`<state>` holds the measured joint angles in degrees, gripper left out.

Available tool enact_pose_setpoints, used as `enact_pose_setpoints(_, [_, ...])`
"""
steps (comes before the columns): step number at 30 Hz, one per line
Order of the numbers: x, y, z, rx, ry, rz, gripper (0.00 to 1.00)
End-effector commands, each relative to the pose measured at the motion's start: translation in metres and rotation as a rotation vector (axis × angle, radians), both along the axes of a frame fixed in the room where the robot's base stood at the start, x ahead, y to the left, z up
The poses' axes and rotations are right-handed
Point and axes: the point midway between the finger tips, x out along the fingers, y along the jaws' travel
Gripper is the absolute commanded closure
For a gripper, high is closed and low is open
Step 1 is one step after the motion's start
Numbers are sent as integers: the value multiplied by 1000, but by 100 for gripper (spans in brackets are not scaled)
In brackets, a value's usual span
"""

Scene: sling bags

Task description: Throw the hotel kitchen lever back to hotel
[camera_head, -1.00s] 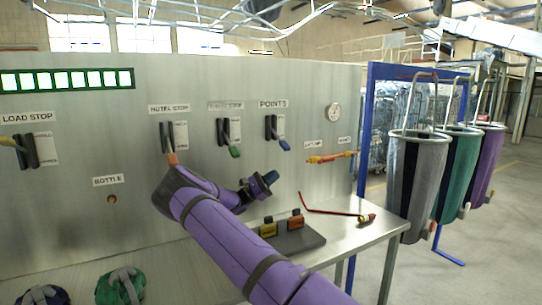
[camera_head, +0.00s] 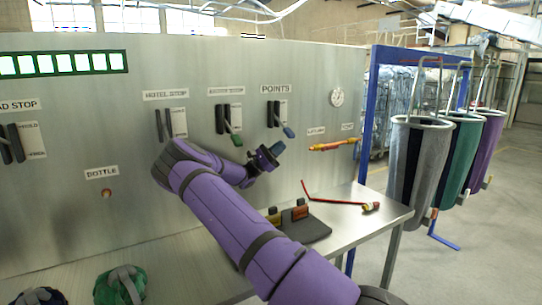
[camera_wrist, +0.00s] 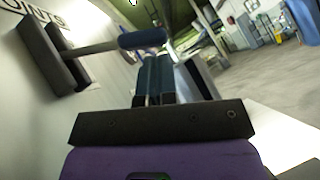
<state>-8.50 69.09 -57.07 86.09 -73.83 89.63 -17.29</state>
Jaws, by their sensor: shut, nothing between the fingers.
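The lever under the POINTS label (camera_head: 277,113) has a dark slotted housing and a blue handle (camera_head: 289,132) pointing out and down. My gripper (camera_head: 279,147) is just below that handle, with its blue fingers together and empty. In the wrist view the blue handle (camera_wrist: 143,38) crosses just past the fingertips (camera_wrist: 158,57); I cannot tell whether they touch. The HOTEL STOP lever (camera_head: 171,124) is at left, its handle hidden behind my purple arm. A green-handled lever (camera_head: 229,125) stands between them, its label blurred. The small plate words beside the POINTS lever are unreadable.
A steel bench (camera_head: 345,210) runs below the panel, with a red rod (camera_head: 335,200) and a dark block with coloured pieces (camera_head: 300,218) on it. A red-yellow handle (camera_head: 333,146) is on the panel. Hanging bags (camera_head: 418,175) stand right of a blue frame.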

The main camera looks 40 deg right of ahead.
Motion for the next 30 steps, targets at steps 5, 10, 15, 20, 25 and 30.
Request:
enact_pose_setpoints(5, [-7, -9, 9, 0, -1, -1, 100])
enact_pose_setpoints(10, [-8, -11, 11, 1, 0, 0, 100])
enact_pose_setpoints(15, [-8, -11, 11, 0, 0, 0, 100])
enact_pose_setpoints(20, [-9, -11, 12, 1, 5, 0, 100])
enact_pose_setpoints(25, [-12, -10, 17, 11, 41, 0, 100])
enact_pose_setpoints(30, [-20, -7, 29, 31, 129, 0, 100])
